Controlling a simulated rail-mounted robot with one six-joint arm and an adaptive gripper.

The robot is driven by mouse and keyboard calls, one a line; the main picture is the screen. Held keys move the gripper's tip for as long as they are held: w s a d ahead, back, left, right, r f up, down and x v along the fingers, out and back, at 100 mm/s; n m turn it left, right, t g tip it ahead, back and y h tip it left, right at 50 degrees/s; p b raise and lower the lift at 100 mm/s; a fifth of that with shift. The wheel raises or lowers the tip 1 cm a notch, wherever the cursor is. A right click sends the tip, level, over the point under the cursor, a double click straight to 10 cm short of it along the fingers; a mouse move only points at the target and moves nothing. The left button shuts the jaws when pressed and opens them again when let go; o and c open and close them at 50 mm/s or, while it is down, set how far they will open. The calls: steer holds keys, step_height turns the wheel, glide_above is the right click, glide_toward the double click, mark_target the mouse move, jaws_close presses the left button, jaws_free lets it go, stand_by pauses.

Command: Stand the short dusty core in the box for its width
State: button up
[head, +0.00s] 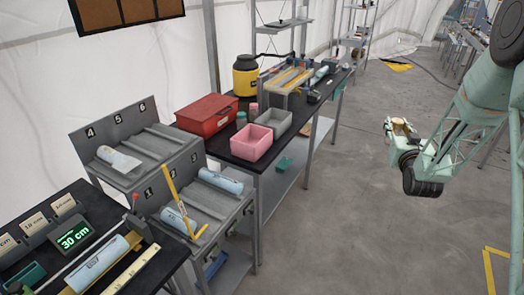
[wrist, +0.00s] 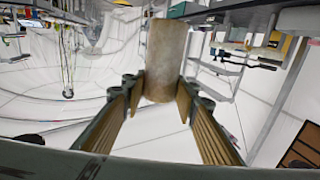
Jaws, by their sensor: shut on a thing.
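My gripper (head: 396,136) is shut on a short, dusty brown core (wrist: 165,58), held in the air over the floor at the right. In the wrist view the core sits between the two fingers (wrist: 160,92), its near end toward the palm. In the head view only a small tan part of the core (head: 401,127) shows between the fingers. A pink open box (head: 251,146) and a grey open box (head: 274,117) stand side by side on the black table, far left of my gripper. No width marks are readable on them.
A red case (head: 207,114) and a yellow-black canister (head: 245,76) stand on the table (head: 225,152). Numbered grey racks (head: 165,150) hold pale blue cores (head: 220,180). A display (head: 75,239) reads 30 cm. Open floor (head: 345,190) lies between table and gripper.

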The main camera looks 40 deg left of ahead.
steer(key=s+a+n+g+y+b, duration=0.1)
steer(key=s+a, duration=0.5)
steer(key=a, duration=1.3)
steer(key=s+a+f+n+g+y+b, duration=0.1)
steer(key=s+a, duration=0.6)
steer(key=a, duration=1.2)
steer(key=s+a+f+n+g+y+b, duration=0.1)
steer(key=s+a+n+g+y+b, duration=0.2)
steer(key=a, duration=1.6)
steer(key=s+n+g+y, duration=0.2)
steer(key=s+y, duration=0.1)
steer(key=shift+s+f+g, duration=0.15)
steer(key=shift+g, duration=0.25)
steer(key=shift+d+f, duration=0.1)
step_height(320, 180, down, 6)
steer(key=b, duration=0.1)
steer(key=shift+f, duration=0.1)
step_height(320, 180, down, 4)
steer(key=shift+r+b, duration=0.15)
steer(key=shift+b, duration=0.35)
steer(key=shift+f+b, duration=0.6)
steer(key=shift+b, duration=0.1)
